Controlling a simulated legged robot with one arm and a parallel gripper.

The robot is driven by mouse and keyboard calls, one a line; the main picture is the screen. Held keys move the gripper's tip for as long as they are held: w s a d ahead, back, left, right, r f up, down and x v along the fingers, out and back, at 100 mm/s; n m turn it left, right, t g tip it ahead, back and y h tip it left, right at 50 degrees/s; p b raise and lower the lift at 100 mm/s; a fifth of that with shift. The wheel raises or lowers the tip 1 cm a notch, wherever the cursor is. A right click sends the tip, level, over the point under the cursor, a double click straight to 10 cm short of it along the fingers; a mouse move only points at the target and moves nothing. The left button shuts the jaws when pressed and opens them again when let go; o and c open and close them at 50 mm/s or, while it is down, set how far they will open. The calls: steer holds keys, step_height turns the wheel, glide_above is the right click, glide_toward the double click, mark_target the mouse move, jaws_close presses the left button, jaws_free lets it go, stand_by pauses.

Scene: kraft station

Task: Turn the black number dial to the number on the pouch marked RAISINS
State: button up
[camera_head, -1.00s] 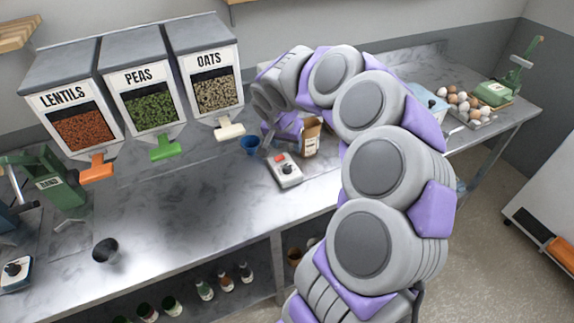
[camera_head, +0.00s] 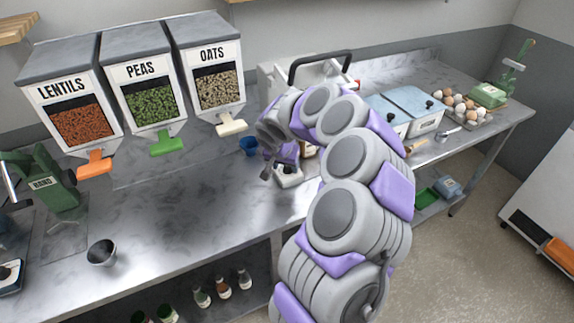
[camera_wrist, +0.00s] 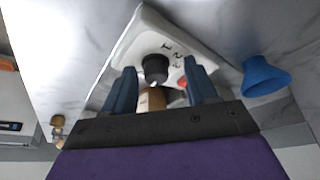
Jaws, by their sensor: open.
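The black number dial (camera_wrist: 155,68) sits on a small white box (camera_wrist: 135,45) with a red button (camera_wrist: 182,83); small dark digits show beside the dial. My gripper (camera_wrist: 160,66) has its two blue fingers apart, one on each side of the dial in the wrist view. Contact cannot be told. In the head view the white box (camera_head: 289,181) is partly hidden by my gripper (camera_head: 272,168). A brown pouch (camera_head: 310,151) behind it is mostly covered by my arm; no RAISINS label or number is readable.
A blue cup (camera_head: 249,146) stands close left of the box; it also shows in the wrist view (camera_wrist: 265,76). Dispensers for lentils, peas and oats (camera_head: 218,85) line the back left. A metal cup (camera_head: 102,252) stands front left. The counter (camera_head: 185,215) between is clear.

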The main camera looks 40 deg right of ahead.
steer(key=shift+a+r, duration=0.1)
steer(key=shift+a, duration=0.25)
steer(key=shift+d+f, duration=0.25)
steer(key=shift+d, duration=0.85)
steer(key=c, duration=0.5)
steer(key=shift+d+f, duration=0.1)
steer(key=shift+c, duration=0.6)
steer(key=shift+a, duration=0.3)
steer(key=c, duration=0.3)
steer(key=shift+s+a, duration=0.1)
steer(key=shift+a, duration=0.15)
steer(key=shift+c, duration=0.4)
